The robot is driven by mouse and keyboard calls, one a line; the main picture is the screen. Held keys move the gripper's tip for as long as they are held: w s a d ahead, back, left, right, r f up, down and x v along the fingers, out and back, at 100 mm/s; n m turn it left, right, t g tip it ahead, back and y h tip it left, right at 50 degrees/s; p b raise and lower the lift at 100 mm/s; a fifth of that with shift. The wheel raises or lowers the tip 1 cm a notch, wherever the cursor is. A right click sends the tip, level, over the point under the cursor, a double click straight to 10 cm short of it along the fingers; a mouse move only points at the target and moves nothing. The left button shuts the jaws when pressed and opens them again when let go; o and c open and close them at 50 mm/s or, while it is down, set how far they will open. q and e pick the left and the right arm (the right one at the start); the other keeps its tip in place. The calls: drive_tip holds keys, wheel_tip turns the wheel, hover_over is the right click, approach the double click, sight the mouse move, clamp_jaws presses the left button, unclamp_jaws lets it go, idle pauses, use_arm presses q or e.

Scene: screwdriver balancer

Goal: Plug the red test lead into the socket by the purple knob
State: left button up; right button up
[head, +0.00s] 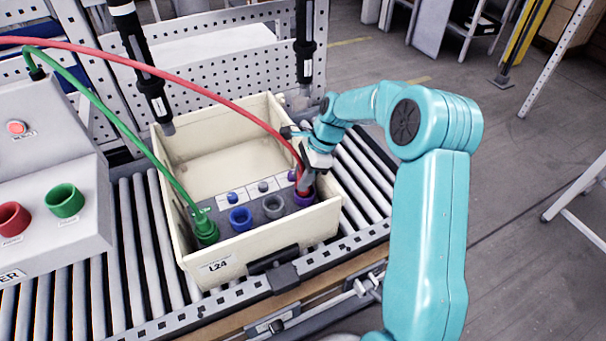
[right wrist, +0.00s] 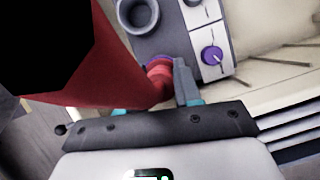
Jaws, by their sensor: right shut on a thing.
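The red test lead (head: 215,96) arcs in from the left and runs down to my right gripper (head: 306,180) at the bin's right side. My right gripper is shut on the lead's red plug, which also shows in the right wrist view (right wrist: 158,84). The plug's end is at the purple socket (head: 303,199), and a purple rim shows around it in the wrist view; how deep it sits is hidden. The purple knob (right wrist: 211,56) is beside that socket on the panel. My left gripper is not in view.
The cream bin (head: 327,222) stands on a roller conveyor (head: 117,230). Its panel has an empty blue socket (head: 240,218) and an empty grey socket (head: 274,206). A green lead (head: 115,118) ends in the green socket. Dark hanging tools (head: 152,88) are above the bin.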

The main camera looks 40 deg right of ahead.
drive_tip(key=shift+s+f, duration=0.1)
drive_tip(key=shift+f, duration=0.3)
drive_tip(key=shift+f+b, duration=0.35)
drive_tip(key=shift+b, duration=0.05)
drive_tip(key=shift+f, duration=0.1)
drive_tip(key=shift+f, duration=0.25)
drive_tip(key=o, duration=1.2)
drive_tip(key=shift+w, duration=0.25)
drive_tip(key=shift+c, duration=0.2)
drive_tip(key=shift+s, duration=0.1)
